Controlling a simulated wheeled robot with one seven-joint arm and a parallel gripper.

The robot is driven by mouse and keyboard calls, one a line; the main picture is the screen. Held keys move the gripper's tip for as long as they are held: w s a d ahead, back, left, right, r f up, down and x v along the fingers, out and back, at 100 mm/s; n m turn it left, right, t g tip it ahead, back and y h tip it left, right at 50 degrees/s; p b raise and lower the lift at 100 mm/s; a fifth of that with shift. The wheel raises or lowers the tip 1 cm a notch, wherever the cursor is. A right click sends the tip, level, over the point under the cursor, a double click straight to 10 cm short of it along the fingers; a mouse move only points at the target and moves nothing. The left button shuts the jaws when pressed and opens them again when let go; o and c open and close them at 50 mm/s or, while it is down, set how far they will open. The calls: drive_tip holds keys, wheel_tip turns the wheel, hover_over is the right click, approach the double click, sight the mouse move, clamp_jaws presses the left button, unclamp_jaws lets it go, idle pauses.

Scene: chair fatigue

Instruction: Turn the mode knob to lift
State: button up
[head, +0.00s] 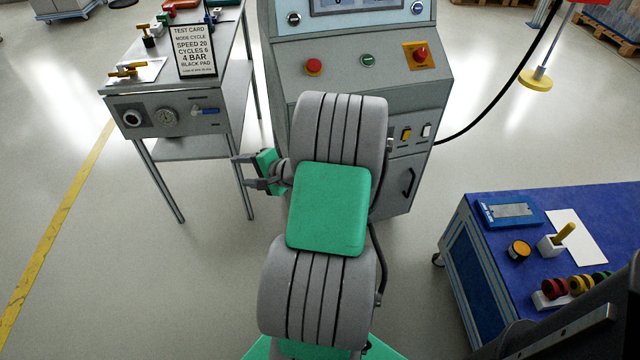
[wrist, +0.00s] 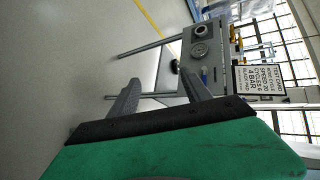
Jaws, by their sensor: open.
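My gripper (head: 240,171) is open and empty, held out to the left of my arm in the head view. Its fingers also show in the wrist view (wrist: 158,82). A round dark-centred knob or port (head: 132,118) is on the front of the side table, left of a round dial (head: 165,117). The labels are too small to read, so I cannot tell which is the mode knob. My gripper is apart from all of these.
The console (head: 350,85) has red and green buttons and an emergency stop (head: 420,55). The side table (head: 150,92) carries a test card (head: 193,50) reading "mode cycle" and has a blue lever (head: 205,111). A blue-topped bench (head: 480,235) stands at right.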

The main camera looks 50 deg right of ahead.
drive_tip(key=s+d+f+m+t+h+b, duration=0.1)
drive_tip(key=s+d+f+m+h+b, duration=0.1)
drive_tip(key=s+d+f+m+h, duration=0.25)
drive_tip(key=s+d+f+m+t+h+b, duration=0.1)
drive_tip(key=s+d+f+m+h, duration=0.15)
drive_tip(key=s+d+m, duration=0.45)
drive_tip(key=s+d+f+m+t+h+b, duration=0.1)
drive_tip(key=s+d+f+m+h+b, duration=0.2)
drive_tip(key=d, duration=0.4)
drive_tip(key=w+d+m+p, duration=0.1)
drive_tip(key=w+d, duration=0.3)
drive_tip(key=w, duration=0.2)
drive_tip(key=shift+d+r+h, duration=0.15)
drive_tip(key=shift+r+h, duration=0.15)
drive_tip(key=shift+r, duration=0.15)
clamp_jaws()
